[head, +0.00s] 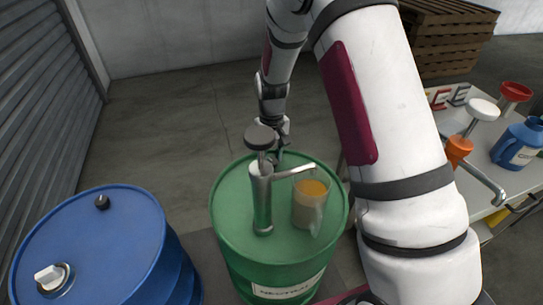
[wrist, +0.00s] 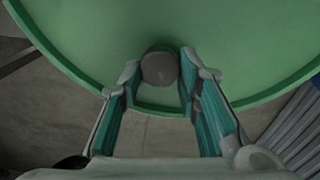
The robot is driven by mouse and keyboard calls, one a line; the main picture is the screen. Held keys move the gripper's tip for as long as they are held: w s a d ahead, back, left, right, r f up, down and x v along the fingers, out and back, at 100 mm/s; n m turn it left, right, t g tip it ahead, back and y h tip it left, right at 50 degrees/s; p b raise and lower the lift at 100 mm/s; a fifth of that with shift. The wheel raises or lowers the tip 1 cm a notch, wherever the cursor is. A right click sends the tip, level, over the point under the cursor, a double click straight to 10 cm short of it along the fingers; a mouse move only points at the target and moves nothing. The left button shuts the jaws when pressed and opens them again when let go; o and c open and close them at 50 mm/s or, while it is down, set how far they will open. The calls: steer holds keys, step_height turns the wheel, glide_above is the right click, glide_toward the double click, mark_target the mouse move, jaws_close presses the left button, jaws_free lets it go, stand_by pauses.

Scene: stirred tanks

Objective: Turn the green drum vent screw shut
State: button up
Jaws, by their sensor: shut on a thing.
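The green drum (head: 287,248) stands in the middle of the head view, with a label on its front. Its vent screw (wrist: 159,66) is a round dark grey knob near the rim in the wrist view. My gripper (wrist: 161,74) has one finger on each side of the knob and is shut on it. In the head view my gripper (head: 277,152) is at the drum's far edge, behind the pump, and I cannot make out the screw there.
A metal pump (head: 262,197) with a dark top and a jug of amber liquid (head: 311,203) stand on the drum lid, close to my gripper. A blue drum (head: 95,240) stands at left. A bench (head: 484,146) with a blue can (head: 519,144) is at right.

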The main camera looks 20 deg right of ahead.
mark_target(272, 160)
steer(key=m, duration=0.4)
steer(key=shift+m, duration=0.3)
stand_by(0.4)
steer(key=o, duration=1.1)
steer(key=shift+o, duration=0.2)
steer(key=shift+r, duration=0.1)
step_height(272, 160, up, 12)
